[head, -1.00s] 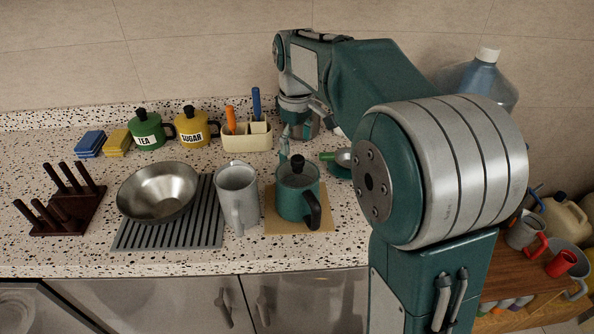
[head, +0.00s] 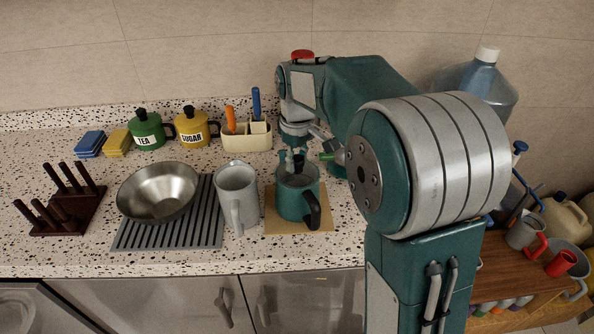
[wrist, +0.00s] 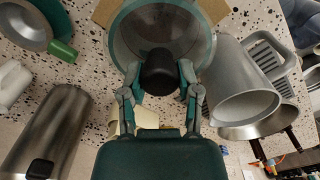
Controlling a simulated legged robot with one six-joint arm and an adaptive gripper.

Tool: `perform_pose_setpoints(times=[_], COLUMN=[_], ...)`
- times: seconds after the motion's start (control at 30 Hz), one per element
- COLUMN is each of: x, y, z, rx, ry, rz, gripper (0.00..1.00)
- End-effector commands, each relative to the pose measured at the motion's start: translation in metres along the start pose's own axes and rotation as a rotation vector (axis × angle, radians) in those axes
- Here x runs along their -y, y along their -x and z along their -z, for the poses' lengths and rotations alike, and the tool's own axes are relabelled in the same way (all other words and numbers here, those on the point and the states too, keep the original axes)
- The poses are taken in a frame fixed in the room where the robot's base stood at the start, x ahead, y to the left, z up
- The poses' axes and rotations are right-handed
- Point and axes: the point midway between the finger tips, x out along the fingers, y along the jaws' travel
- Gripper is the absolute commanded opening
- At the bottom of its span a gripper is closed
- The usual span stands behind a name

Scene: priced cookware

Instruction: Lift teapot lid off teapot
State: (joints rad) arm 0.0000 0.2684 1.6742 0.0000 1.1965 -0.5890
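The teal teapot (head: 293,204) with a black handle stands upright on a tan board on the counter. Its grey lid (wrist: 137,30) sits inside the teal rim, with a black knob (wrist: 158,72) standing up from it. My gripper (head: 291,160) is over the teapot, pointing down at the knob. In the wrist view my gripper (wrist: 159,78) is open, one finger on each side of the knob, with small gaps seeming to show. In the head view the fingers partly overlap the knob and lid.
A grey pitcher (head: 237,196) stands close left of the teapot, beside a steel bowl (head: 158,194) on a ridged grey mat (head: 205,228). A cream utensil holder (head: 247,138) and the tea and sugar pots are behind. The counter's front strip is clear.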

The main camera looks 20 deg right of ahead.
Motion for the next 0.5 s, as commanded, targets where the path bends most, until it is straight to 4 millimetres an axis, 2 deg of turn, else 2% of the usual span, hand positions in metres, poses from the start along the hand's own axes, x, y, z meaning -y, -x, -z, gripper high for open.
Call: perform_pose_setpoints(times=[0.3,0.5], x=[0.0,0.0], y=[-0.001,0.017], z=[0.0,0.0], rx=[0.004,0.001], ry=[0.0,0.0], rz=[0.002,0.001], gripper=[0.0,0.0])
